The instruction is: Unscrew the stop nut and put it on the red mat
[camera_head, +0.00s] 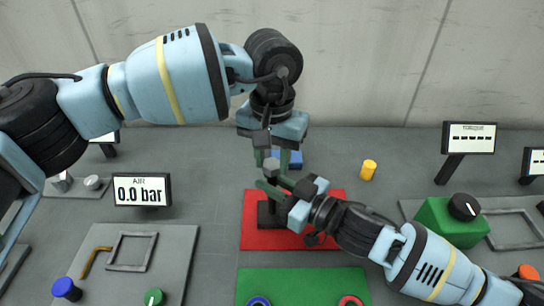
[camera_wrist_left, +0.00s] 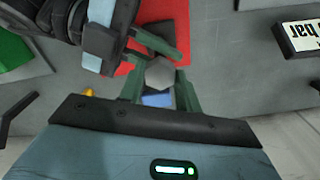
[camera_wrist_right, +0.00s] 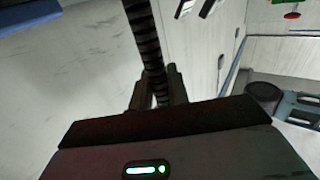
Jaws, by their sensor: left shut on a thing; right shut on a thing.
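The dark screw jack (camera_head: 267,216) stands on the red mat (camera_head: 252,236) in the head view, partly hidden by my grippers. Its black threaded spindle (camera_wrist_right: 148,45) runs between the fingers of my right gripper (camera_head: 275,189), which is shut on it from the right. My left gripper (camera_head: 273,158) points down above the jack. It is shut on a grey hexagonal nut (camera_wrist_left: 160,72), which sits between its green fingers in the left wrist view. I cannot tell whether the nut is still threaded on the spindle.
A blue block (camera_head: 292,158) lies just behind the jack and a yellow cylinder (camera_head: 368,170) stands to its right. A green box with a black knob (camera_head: 464,207) is at the right. A green mat (camera_head: 300,282) lies in front. A pressure display (camera_head: 142,189) stands left.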

